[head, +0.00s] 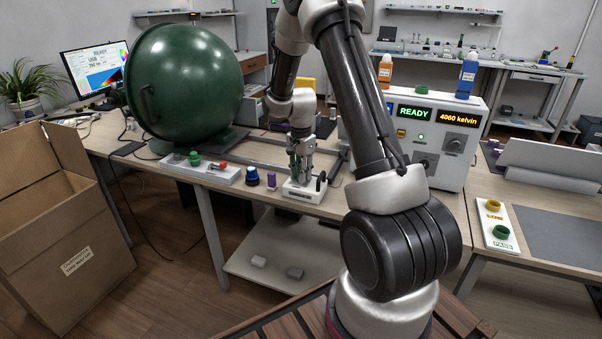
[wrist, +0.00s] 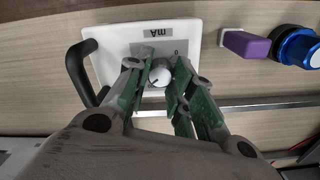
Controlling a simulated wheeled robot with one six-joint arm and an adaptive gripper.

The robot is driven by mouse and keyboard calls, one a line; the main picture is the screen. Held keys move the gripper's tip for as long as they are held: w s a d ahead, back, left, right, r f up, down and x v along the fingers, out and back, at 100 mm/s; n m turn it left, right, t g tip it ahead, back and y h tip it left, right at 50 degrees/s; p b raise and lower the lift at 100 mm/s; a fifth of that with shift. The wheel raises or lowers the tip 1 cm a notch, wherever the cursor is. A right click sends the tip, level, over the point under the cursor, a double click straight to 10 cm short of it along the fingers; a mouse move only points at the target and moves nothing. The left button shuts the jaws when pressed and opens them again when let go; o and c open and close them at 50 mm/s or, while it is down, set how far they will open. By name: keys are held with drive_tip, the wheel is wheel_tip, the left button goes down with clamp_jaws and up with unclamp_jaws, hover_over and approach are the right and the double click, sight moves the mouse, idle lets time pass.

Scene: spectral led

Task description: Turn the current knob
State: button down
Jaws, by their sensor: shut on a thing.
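The current knob (wrist: 159,76) is a small round white knob with a dark pointer mark, on a white box (wrist: 107,44) labelled "mA" in the wrist view. My gripper (wrist: 160,72) has its two green-padded fingers on either side of the knob, shut on it. In the head view my gripper (head: 299,170) reaches down onto the same white box (head: 301,190) at the table's front edge. The knob is hidden there behind the fingers. A black handle (wrist: 82,68) stands at the left side of the box in the wrist view.
A purple-topped piece (wrist: 246,46) and a blue-ringed knob-like part (wrist: 295,46) lie beside the box. The green sphere (head: 184,82) stands to the left. The instrument (head: 451,158) reading "READY" and "4060 kelvin" stands to the right. A cardboard box (head: 60,220) stands on the floor.

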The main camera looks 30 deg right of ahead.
drive_tip(key=shift+n, duration=0.3)
drive_tip(key=n, duration=0.3)
drive_tip(key=shift+n, duration=2)
drive_tip(key=c, duration=1.2)
unclamp_jaws()
wheel_tip(320, 180, up, 12)
